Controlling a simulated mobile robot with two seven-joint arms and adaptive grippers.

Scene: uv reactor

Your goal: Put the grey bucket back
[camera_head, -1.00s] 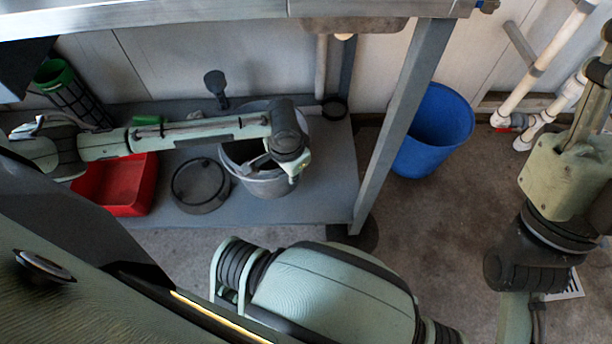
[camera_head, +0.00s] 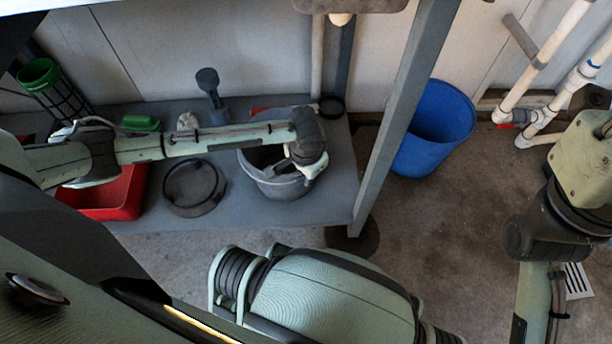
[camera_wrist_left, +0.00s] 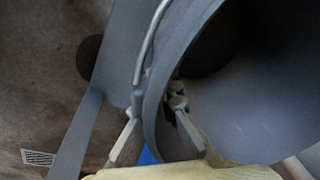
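The grey bucket (camera_head: 275,187) is upright at the lower shelf, near its front right part; I cannot tell whether its base rests on the shelf. My left gripper (camera_head: 292,163) is at the bucket's rim, with the wrist hiding part of the opening. In the left wrist view, the bucket's wall (camera_wrist_left: 155,110) lies between the two fingers (camera_wrist_left: 157,112), one outside and one inside, both seeming to press on it. The thin handle (camera_wrist_left: 150,45) shows beside the rim. My right gripper is out of view; only part of that arm shows at the right.
The grey shelf (camera_head: 225,208) also holds a round black tray (camera_head: 193,188), a red bin (camera_head: 118,200) and a green-rimmed basket (camera_head: 40,75). A table leg (camera_head: 392,125) stands right of the bucket. A blue bin (camera_head: 435,130) stands on the floor beyond it.

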